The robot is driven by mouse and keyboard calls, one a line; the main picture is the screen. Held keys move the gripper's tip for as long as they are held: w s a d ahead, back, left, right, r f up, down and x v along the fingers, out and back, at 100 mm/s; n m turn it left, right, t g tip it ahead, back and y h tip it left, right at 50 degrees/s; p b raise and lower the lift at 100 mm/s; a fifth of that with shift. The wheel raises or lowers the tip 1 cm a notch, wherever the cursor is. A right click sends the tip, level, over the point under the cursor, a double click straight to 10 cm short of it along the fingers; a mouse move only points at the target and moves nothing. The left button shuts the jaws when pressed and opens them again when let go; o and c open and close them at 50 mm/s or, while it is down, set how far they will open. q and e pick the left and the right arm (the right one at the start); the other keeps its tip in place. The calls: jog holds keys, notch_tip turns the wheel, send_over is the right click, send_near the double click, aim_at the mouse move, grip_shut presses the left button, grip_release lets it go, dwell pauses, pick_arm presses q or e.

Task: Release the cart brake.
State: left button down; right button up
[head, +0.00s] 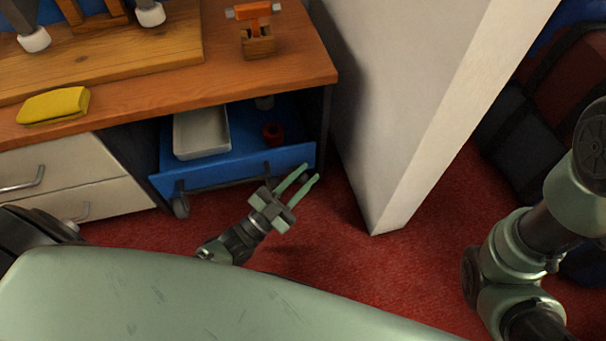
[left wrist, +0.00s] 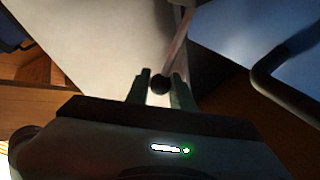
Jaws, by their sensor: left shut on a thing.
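The blue cart (head: 240,177) stands under the bench, with a dark handle on its front and a caster at its left front corner. My left gripper (head: 297,184) is low at the cart's right front corner. In the left wrist view its fingers (left wrist: 161,88) are closed around a dark round knob (left wrist: 160,84). A thin rod, which looks like the brake lever (left wrist: 178,40), runs up from the knob beside the blue cart panel (left wrist: 250,35). The lever cannot be made out in the head view. My right gripper is out of view; only its arm shows at the right.
A white wall-like block (head: 400,110) stands close right of my left gripper. The wooden bench top (head: 215,85) holds a yellow sponge-like block (head: 53,105) and an orange-handled tool (head: 256,30).

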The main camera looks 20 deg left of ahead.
pick_arm(q)
jog(key=shift+f, duration=0.15)
jog(key=c, duration=1.5)
grip_release()
jog(key=p+v, duration=0.2)
jog(key=v, duration=0.6)
